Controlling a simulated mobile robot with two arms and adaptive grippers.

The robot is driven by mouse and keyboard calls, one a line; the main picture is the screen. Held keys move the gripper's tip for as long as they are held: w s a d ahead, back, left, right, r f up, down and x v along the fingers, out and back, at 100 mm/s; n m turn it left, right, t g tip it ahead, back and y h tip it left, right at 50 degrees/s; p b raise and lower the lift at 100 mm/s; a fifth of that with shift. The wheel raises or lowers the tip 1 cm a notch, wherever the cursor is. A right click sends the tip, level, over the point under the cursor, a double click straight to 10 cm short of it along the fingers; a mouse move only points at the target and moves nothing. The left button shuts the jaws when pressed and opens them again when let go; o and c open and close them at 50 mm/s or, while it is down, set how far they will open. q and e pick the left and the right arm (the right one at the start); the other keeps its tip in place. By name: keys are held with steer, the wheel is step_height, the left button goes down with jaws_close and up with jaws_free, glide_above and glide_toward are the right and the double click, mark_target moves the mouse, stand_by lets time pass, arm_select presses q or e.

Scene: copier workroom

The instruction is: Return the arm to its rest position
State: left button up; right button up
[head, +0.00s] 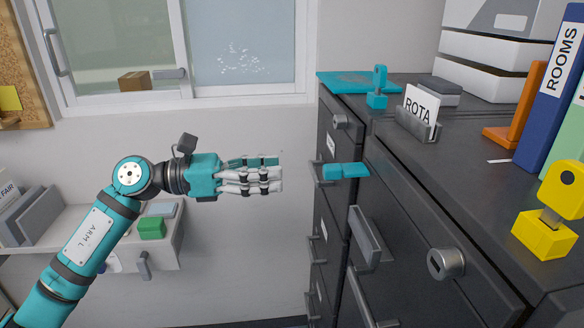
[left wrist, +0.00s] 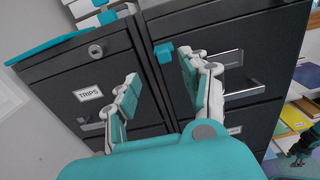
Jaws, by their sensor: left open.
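My left arm comes in from the left in the head view. My left gripper (head: 277,173) points right, held in the air in front of the wall, left of the dark filing cabinets. In the left wrist view its two fingers stand well apart, with nothing between the fingertips (left wrist: 160,82). The gripper appears apart from the cabinet fronts. A teal two-part piece (head: 345,170) shows at the cabinet front, right of the fingertips; how it is fixed is unclear.
The dark cabinet (head: 440,170) fills the right, with a protruding drawer handle (head: 371,238) and lock (head: 446,263). On top stand a ROTA card (head: 420,108), a teal stamp-like object (head: 377,88) and a yellow one (head: 548,215). A low shelf (head: 180,245) lies beneath my arm. Open air lies above the gripper.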

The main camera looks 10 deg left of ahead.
arm_select(q)
steer(key=shift+s+a, duration=0.15)
steer(key=shift+a, duration=0.2)
